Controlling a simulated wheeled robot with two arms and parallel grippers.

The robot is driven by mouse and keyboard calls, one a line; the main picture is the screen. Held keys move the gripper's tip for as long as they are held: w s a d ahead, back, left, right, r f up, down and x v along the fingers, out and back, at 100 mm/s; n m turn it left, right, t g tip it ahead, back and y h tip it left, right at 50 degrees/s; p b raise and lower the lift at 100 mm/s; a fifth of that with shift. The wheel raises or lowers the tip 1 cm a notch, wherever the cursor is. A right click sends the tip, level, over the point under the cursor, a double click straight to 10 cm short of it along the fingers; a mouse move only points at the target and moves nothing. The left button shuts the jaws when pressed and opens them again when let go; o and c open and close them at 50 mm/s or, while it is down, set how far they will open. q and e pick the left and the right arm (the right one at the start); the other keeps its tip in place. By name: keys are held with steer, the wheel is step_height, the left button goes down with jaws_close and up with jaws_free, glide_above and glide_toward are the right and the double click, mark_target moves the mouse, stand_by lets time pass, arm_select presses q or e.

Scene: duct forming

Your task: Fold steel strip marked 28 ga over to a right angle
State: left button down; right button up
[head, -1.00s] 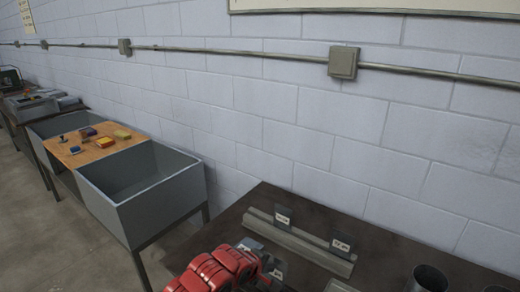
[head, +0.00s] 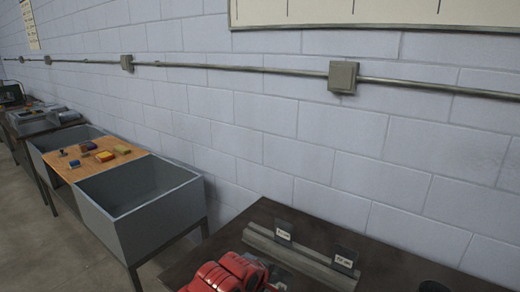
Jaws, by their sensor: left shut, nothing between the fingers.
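Two dark strips with white labels stand upright at a long grey bar on the dark bench: a left strip (head: 284,231) and a right strip (head: 345,259). Their labels are too small to read surely, so I cannot tell which one is marked 28 ga. My left gripper (head: 270,278) is at the bottom edge, in front of the grey bar (head: 300,258). It is mostly cut off and hidden behind its red arm housing. It is shut and holds nothing that I can see. My right gripper is not in view.
To the left stands a grey open bin (head: 140,215) with a wooden board (head: 82,172) bearing small coloured blocks. A block wall with a conduit runs behind.

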mark_target(281, 273)
arm_select(q)
steer(key=shift+d+r, duration=0.1)
steer(key=shift+r, duration=0.05)
steer(key=shift+w+d+b, duration=0.55)
steer(key=shift+w+b, duration=0.1)
steer(key=shift+w, duration=0.05)
steer(key=shift+f, duration=0.2)
steer(key=shift+w+d+f+b, duration=0.25)
steer(key=shift+b, duration=0.2)
steer(key=shift+w+d+f, duration=0.1)
steer(key=shift+w+d, duration=0.1)
steer(key=shift+w, duration=0.15)
steer(key=shift+w+d+f+b, duration=0.45)
steer(key=shift+w+b, duration=0.2)
steer(key=shift+b, duration=0.1)
